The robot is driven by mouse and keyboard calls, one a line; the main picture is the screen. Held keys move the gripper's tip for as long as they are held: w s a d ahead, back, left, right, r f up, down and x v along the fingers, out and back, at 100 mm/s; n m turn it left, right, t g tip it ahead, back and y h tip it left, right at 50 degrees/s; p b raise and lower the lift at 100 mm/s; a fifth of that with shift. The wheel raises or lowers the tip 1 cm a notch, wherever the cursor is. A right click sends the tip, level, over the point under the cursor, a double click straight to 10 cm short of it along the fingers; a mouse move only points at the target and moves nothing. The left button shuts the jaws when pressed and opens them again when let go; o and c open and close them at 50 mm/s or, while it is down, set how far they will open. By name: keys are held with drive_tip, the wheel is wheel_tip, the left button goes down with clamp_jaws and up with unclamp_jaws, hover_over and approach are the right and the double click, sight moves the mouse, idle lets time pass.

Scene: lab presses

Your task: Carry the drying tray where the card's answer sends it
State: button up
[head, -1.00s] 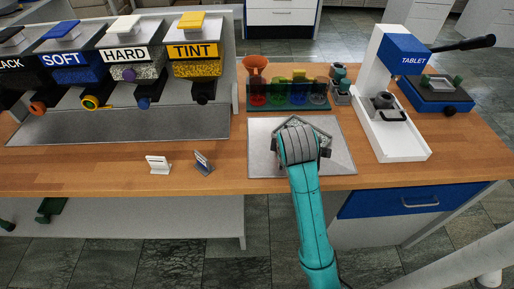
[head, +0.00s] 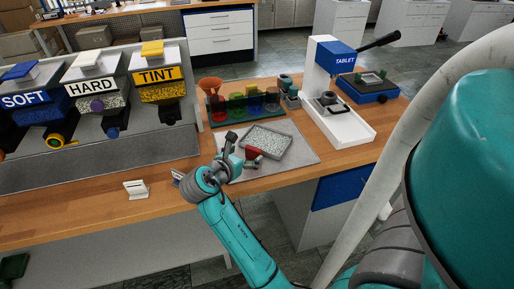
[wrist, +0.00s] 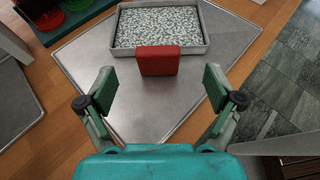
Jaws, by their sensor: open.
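The drying tray (head: 266,142) is a shallow grey tray full of white-grey speckled grains, with a red block-shaped grip on its near side. It lies on a grey metal mat (head: 300,157) on the wooden bench. In the wrist view the tray (wrist: 205,42) is at the top, with the red grip (wrist: 158,61) facing me. My gripper (wrist: 159,75) is open, its fingers apart on either side of and short of the red grip, not touching it. In the head view my gripper (head: 243,152) is at the tray's near left side. A small white card stand (head: 136,190) is on the bench; its writing is unreadable.
Hoppers marked SOFT (head: 28,101), HARD (head: 92,87) and TINT (head: 158,78) stand at left. A rack (head: 245,117) of coloured cups is behind the mat. A white TABLET press (head: 343,120) and a blue device (head: 367,90) are at right. A second small stand is partly hidden by my arm.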

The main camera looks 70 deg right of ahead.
sight(252, 150)
drive_tip(key=shift+x, duration=3.75)
drive_tip(key=shift+w+f, duration=0.1)
drive_tip(key=shift+w, duration=0.05)
drive_tip(key=c, duration=1.5)
